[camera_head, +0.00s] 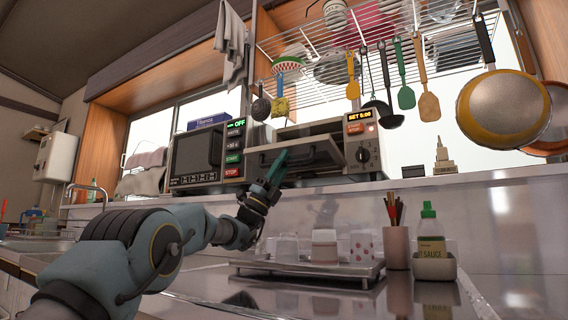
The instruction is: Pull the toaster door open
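The toaster (362,150) is a silver oven on the ledge, with a lit "SET" display and a round knob on its right side. Its door (322,157) is tilted outward at the top, partly open, with a dark gap above it. A dark handle shows along the door's front. My gripper (280,162) is at the left part of the door, its green fingers pointing up and overlapping the door and handle in the picture. Whether they touch the handle is unclear. The finger gap is not visible.
A microwave (196,155) with a green "OFF" display stands left of the toaster. Utensils and pans (503,108) hang from the wire rack (300,45) above. Below, a metal tray (310,269) holds cups, with a utensil cup (397,246) and a sauce bottle (431,235) to its right.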

